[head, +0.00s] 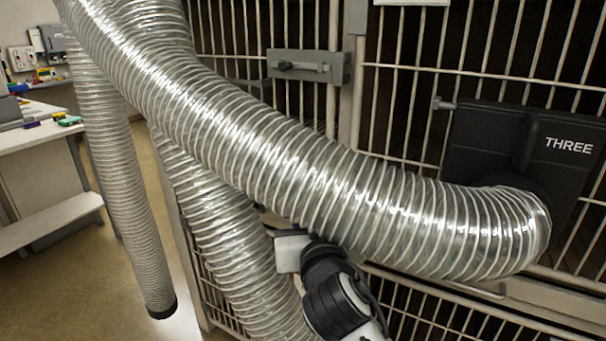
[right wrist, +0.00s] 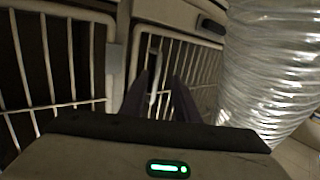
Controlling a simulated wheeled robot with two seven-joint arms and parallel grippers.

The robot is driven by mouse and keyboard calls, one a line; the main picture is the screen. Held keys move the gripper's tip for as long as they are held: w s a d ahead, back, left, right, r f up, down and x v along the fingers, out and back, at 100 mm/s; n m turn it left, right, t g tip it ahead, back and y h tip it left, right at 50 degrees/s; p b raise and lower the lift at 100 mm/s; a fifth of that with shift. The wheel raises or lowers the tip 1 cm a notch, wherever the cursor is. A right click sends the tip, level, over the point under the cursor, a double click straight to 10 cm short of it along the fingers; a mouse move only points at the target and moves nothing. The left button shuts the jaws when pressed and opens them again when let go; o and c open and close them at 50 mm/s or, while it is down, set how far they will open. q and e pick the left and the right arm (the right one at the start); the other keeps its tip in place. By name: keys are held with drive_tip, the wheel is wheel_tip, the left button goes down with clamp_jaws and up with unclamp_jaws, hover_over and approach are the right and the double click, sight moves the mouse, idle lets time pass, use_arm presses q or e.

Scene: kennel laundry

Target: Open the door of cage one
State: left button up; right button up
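Cage fronts with pale metal bars (head: 425,75) fill the head view behind the hoses. A grey latch (head: 308,67) with a sliding bolt sits on the upper cage frame. No label reading "one" is visible, so I cannot tell which door is cage one's. My right arm rises from the bottom centre of the head view; its fingers are hidden there by the hose. My left gripper is not in view.
A thick clear ribbed hose (head: 300,165) crosses before the cages and bends near a black box marked THREE (head: 568,147). It blocks much of the view. Another hose (head: 125,180) hangs at left. Ribbed hose (right wrist: 270,65) stands right of my right gripper. A desk (head: 40,130) stands far left.

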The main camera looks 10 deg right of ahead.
drive_tip(key=t, duration=0.1)
approach(304, 162)
drive_tip(key=shift+m+h, duration=0.3)
drive_tip(key=shift+m, duration=0.1)
drive_tip(key=w, duration=1)
drive_tip(key=shift+w+d+f+p, duration=0.15)
drive_tip(key=shift+w+p, duration=0.2)
clamp_jaws()
